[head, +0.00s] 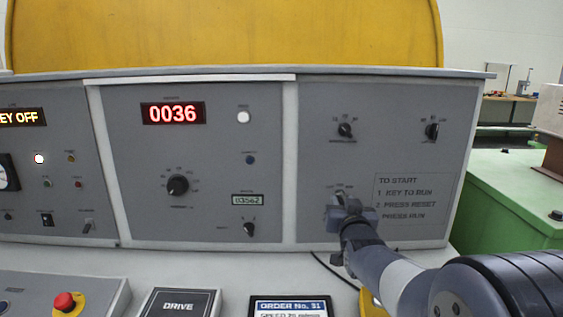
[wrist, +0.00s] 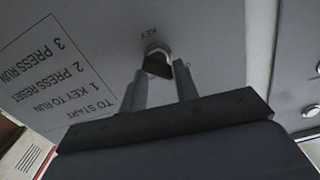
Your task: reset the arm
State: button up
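My gripper (head: 347,208) is at the lower left of the right-hand grey panel (head: 400,110), in front of a switch there. In the wrist view my gripper (wrist: 160,72) has its two fingers apart, one on each side of a black key or knob (wrist: 157,65) in a round silver collar. A small gap seems to show beside the knob, so the fingers do not look closed on it. In the head view the gripper hides most of this switch.
The panel's printed start steps (head: 402,198) are right of my gripper. Two knobs (head: 345,130) (head: 432,130) sit above. The middle panel shows a red 0036 display (head: 173,113); the left display reads KEY OFF (head: 22,118). A red emergency button (head: 64,301) is at lower left.

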jog(key=m+p, duration=0.1)
jog(key=p, duration=0.1)
jog(key=m+p, duration=0.2)
jog(key=shift+d+r+m, duration=0.1)
jog(key=shift+r+m, duration=0.1)
jog(key=shift+m, duration=0.1)
jog(key=shift+f+m+p, duration=0.15)
jog(key=shift+m+p, duration=0.35)
jog(key=shift+m, duration=0.1)
jog(key=shift+s+f+b, duration=0.15)
jog(key=shift+s+b, duration=0.15)
jog(key=shift+s, duration=0.7)
